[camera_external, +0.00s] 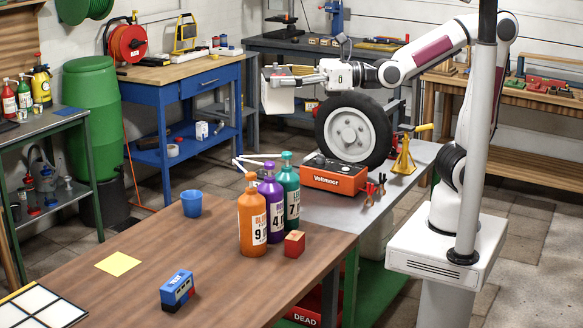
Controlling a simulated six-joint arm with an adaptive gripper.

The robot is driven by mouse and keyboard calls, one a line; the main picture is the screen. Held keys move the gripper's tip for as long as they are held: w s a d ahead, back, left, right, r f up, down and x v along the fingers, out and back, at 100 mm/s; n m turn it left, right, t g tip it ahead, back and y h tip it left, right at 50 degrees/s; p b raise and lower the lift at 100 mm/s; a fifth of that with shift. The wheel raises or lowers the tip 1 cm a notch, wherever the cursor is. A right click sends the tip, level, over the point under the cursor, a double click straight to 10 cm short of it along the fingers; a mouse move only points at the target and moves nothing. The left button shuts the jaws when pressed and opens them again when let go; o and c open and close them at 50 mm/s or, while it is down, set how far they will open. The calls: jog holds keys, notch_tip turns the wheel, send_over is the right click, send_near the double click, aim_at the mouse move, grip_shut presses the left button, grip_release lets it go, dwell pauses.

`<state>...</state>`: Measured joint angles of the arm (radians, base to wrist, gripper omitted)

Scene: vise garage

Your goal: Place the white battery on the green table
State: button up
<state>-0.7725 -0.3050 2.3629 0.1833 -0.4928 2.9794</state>
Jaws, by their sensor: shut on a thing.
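My gripper (283,77) is at upper centre, shut on a white block-shaped thing (278,100), which looks like the white battery. It is held in the air, in front of the blue workbench in the picture. Part of it is hidden by the fingers, and no label can be read. A table with a green frame and greyish top (45,128) stands at the left edge, well to the left of my gripper.
The wooden table (150,285) holds a blue cup (192,203), several bottles (252,220), a red block (294,244), a blue battery (177,290) and a yellow square (118,263). A green barrel (95,130) stands beside the green-framed table, which carries bottles (41,80).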

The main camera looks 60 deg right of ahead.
jog(key=w+a+f+m+t+h, duration=0.1)
jog(key=w+a+f+m+h, duration=0.1)
jog(key=w+a+f, duration=0.5)
jog(key=w+a+f+m+t+h, duration=0.1)
jog(key=w+a+f+t+h, duration=0.1)
jog(key=w+a, duration=0.5)
jog(key=w+f+m+h, duration=0.2)
jog(key=w+f+h, duration=0.1)
jog(key=f, duration=0.9)
jog(key=w+f+m+t+h, duration=0.1)
jog(key=w+f+m+h, duration=0.1)
jog(key=f, duration=1)
jog(key=shift+w+a+f+m+h, duration=0.25)
jog(key=shift+w+a+m+h, duration=0.2)
jog(key=shift+w+h, duration=0.6)
jog(key=shift+s, duration=0.2)
notch_tip(320, 180, down, 6)
jog(key=shift+f, duration=0.15)
